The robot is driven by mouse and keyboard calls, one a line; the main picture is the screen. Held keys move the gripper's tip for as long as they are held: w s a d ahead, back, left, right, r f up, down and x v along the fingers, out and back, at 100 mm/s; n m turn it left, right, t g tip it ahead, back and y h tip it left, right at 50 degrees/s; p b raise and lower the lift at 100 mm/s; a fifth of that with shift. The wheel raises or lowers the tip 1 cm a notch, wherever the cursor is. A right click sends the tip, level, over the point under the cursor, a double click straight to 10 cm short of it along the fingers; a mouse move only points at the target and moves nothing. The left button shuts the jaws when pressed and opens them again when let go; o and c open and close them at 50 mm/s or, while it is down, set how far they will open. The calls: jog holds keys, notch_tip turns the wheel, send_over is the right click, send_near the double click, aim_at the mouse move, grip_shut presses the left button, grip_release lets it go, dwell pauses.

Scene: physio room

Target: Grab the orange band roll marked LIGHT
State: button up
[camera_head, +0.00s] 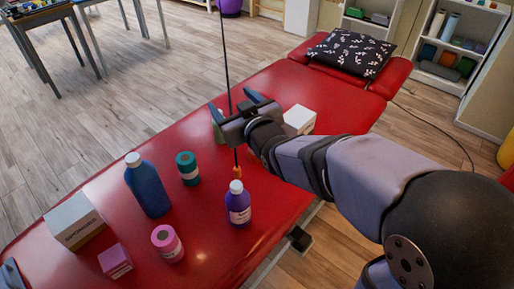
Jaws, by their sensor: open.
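I cannot make out an orange band roll marked LIGHT in this view. A teal roll (188,169) with a pale label and a pink roll (167,244) with a pale label stand on the red treatment table (285,95). Their print is too small to read. My gripper (233,102) is open over the middle of the table, beyond the teal roll and to its right. Its fingers point away from the camera. A pale green thing (218,132) shows partly behind the gripper; its shape is mostly hidden.
A dark cord with an orange end (237,171) hangs close by my gripper. Blue bottle (148,188), purple bottle (238,207), sponges box (74,221), pink box (115,261) and white box (299,120) stand on the table. A patterned pillow (349,53) lies at its far end.

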jog(key=w+d+r+m+t+h, duration=0.3)
jog(key=d+m, duration=0.2)
jog(key=d, duration=0.4)
notch_tip(320, 180, down, 24)
jog(key=shift+a+n, duration=0.25)
jog(key=shift+n, duration=0.05)
jog(key=shift+w+a+p, duration=0.3)
jog(key=shift+w, duration=0.85)
jog(key=shift+w+a+p, duration=0.25)
jog(key=shift+w+p, duration=0.05)
jog(key=shift+w, duration=0.9)
jog(key=shift+w+a+p, duration=0.3)
jog(key=shift+w, duration=0.85)
jog(key=shift+r, duration=0.15)
grip_shut()
jog(key=shift+r, duration=0.15)
